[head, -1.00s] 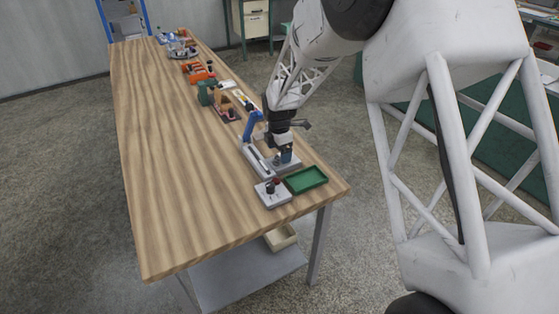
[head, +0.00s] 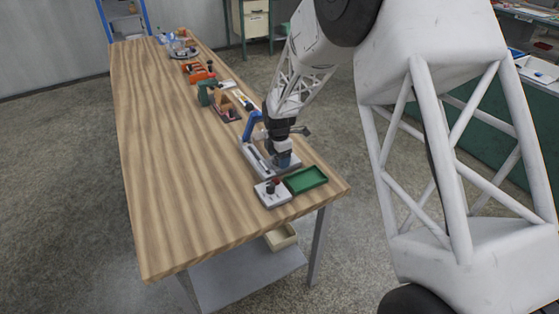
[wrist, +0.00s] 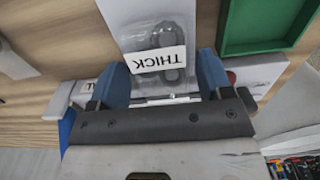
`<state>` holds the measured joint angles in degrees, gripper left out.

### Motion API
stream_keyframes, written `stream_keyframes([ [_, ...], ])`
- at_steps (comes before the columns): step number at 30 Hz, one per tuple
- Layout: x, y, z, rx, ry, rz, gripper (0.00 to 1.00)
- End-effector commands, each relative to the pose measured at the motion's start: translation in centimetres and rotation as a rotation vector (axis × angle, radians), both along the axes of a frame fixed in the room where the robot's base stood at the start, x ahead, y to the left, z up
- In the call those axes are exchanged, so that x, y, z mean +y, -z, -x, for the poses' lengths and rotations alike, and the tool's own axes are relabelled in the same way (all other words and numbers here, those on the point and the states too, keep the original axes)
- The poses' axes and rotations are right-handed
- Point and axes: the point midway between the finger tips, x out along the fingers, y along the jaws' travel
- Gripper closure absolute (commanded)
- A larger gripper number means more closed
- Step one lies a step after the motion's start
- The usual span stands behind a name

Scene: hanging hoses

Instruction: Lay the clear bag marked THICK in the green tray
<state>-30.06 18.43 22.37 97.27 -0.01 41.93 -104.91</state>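The clear bag (wrist: 122,15) holds dark, looped pieces and has a white label reading THICK. In the head view my gripper (head: 283,163) is low over a grey fixture, and the bag cannot be made out there. The green tray (head: 306,180) sits empty at the table's near right corner. It also shows in the wrist view (wrist: 228,35) at top right, apart from the bag.
The grey fixture has a blue lever (head: 251,127) close to my gripper. A small grey box (head: 270,197) with red and black knobs stands left of the tray. Several tools line the table's right edge farther back. The table's left side (head: 165,160) is clear.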

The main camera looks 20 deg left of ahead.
Motion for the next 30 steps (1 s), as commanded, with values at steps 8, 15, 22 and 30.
stream_keyframes([
  [8,0.0,0.0,0.0,0.0,0.0,0.0,0.68],
  [15,0.0,-0.1,0.0,0.0,0.0,0.0,0.68],
  [22,0.0,-1.1,0.0,-0.001,0.0,-0.001,0.68],
  [30,-0.3,-3.6,0.5,0.0,0.0,0.0,0.68],
])
